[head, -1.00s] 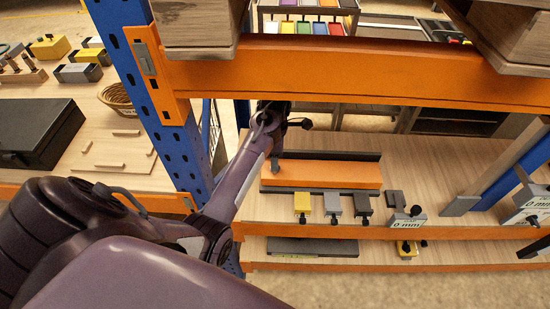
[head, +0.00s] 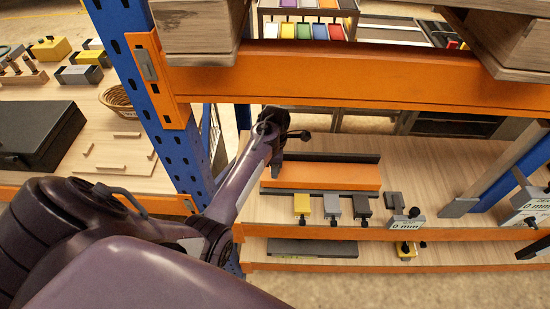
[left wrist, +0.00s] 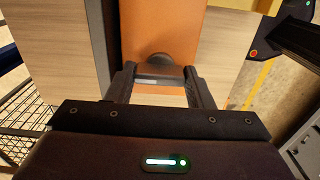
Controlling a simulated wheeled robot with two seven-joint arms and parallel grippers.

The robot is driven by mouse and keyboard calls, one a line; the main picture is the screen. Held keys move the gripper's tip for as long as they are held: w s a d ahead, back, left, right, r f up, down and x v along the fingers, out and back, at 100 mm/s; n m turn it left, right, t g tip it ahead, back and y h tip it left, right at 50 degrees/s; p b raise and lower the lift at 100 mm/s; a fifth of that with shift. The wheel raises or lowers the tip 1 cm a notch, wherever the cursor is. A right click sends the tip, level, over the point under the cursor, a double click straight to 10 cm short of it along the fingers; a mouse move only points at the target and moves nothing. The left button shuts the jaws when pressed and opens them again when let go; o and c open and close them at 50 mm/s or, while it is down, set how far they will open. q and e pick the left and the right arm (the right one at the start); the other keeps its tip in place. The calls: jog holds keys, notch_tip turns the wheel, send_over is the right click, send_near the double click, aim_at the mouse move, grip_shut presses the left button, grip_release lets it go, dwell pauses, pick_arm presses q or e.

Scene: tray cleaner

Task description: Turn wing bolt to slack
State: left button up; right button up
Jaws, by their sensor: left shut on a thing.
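An orange panel (head: 330,177) with a dark strip along its back lies on the wooden shelf in the head view. It also shows as an orange band in the left wrist view (left wrist: 163,28). My left gripper (head: 276,173) is at the panel's left end. In the left wrist view, the two fingers of my left gripper (left wrist: 158,78) stand on either side of a dark rounded piece (left wrist: 154,59), perhaps the wing bolt's head. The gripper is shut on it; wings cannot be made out. My right gripper is not in view.
Yellow, grey and dark blocks (head: 332,206) stand along the shelf's front edge. An orange beam (head: 350,75) crosses above, and a blue post (head: 160,110) stands left of my forearm. Bare shelf lies right of the panel.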

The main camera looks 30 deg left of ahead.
pick_arm(q)
jog(key=shift+m, duration=0.3)
jog(key=m, duration=0.2)
jog(key=shift+m, duration=0.4)
jog(key=m, duration=1.2)
jog(key=shift+m, duration=0.3)
jog(key=m, duration=0.3)
jog(key=shift+m, duration=0.3)
jog(key=m, duration=0.3)
jog(key=shift+m, duration=0.3)
jog(key=m, duration=0.6)
jog(key=shift+r+m, duration=0.1)
jog(key=shift+m, duration=0.2)
jog(key=shift+o, duration=0.2)
